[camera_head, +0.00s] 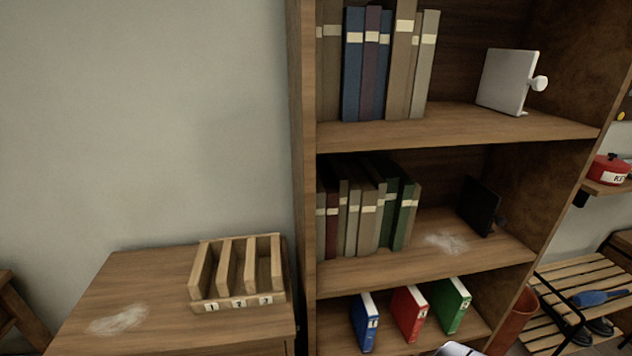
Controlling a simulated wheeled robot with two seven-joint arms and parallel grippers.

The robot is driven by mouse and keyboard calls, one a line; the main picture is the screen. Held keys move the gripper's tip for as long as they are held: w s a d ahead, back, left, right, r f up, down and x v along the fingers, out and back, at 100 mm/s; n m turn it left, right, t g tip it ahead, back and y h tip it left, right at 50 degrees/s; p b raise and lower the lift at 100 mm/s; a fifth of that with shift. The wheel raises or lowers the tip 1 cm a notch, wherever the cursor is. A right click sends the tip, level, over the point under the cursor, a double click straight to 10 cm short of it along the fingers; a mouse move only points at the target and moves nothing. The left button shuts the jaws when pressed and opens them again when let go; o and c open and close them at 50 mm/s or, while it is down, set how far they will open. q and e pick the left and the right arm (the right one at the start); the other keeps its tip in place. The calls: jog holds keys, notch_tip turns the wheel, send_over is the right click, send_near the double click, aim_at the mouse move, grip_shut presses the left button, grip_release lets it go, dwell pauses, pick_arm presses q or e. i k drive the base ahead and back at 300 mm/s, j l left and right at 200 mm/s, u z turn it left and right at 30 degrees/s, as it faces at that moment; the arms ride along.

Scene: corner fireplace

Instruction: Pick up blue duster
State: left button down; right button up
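A blue object that looks like the duster (600,297) lies on a slatted wooden rack (566,273) at the far right, low in the head view. Its right end is close to the picture's edge.
A bookcase (306,180) with books and binders fills the middle. Pale dusty patches lie on its middle shelf (446,242) and on the cabinet top (118,319) by a numbered wooden holder (238,300). A reddish bin (514,320) stands between bookcase and rack.

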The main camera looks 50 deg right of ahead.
aim_at(590, 298)
jog(key=z, duration=3.45)
jog(key=i+l+z, duration=0.4)
jog(key=i, duration=0.15)
